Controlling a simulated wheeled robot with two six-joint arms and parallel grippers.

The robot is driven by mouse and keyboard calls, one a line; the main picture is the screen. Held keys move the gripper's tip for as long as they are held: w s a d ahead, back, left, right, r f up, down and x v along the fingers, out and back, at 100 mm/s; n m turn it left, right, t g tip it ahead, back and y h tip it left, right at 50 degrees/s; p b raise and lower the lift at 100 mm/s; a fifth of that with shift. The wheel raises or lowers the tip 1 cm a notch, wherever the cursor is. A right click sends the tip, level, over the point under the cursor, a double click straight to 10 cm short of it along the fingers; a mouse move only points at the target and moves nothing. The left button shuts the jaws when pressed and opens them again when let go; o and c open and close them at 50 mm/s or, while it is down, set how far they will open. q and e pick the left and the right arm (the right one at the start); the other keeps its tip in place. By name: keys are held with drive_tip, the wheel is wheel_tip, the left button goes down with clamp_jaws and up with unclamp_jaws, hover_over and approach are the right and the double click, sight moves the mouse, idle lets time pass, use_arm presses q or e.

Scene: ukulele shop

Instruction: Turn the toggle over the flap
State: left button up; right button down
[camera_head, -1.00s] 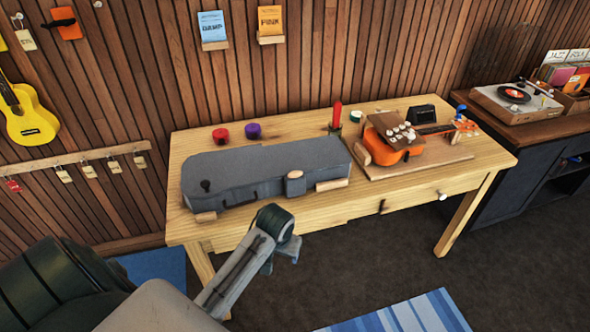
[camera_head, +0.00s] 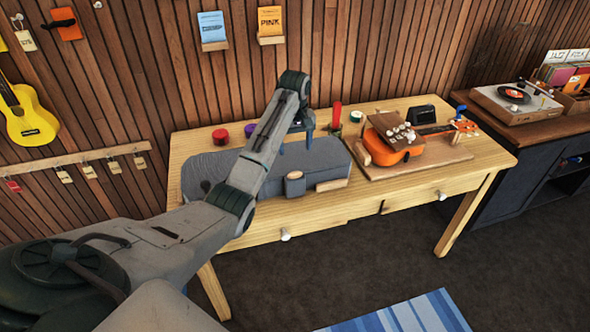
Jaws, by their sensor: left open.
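A grey ukulele case (camera_head: 325,158) lies closed on the wooden table. On its front side is a grey flap (camera_head: 295,188) with a small tan wooden toggle (camera_head: 293,175) at its top. My left gripper (camera_head: 296,145) is open and empty, fingers pointing down, above the case and a little behind the toggle in the picture. It looks apart from the toggle; its exact height over the case is hard to tell. My left forearm hides the middle and part of the left of the case. My right gripper is not in view.
An orange ukulele (camera_head: 390,155) lies on a wooden board (camera_head: 420,167) to the right on the table. A red tool (camera_head: 337,115), a red tub (camera_head: 221,136) and a purple tub (camera_head: 250,131) stand behind the case. The table's front strip (camera_head: 345,200) is clear.

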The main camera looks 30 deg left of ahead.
sight(295, 173)
use_arm(q)
wheel_tip(295, 173, down, 9)
drive_tip(key=shift+r+p, duration=0.1)
drive_tip(key=shift+p, duration=1.05)
drive_tip(key=shift+f, duration=0.75)
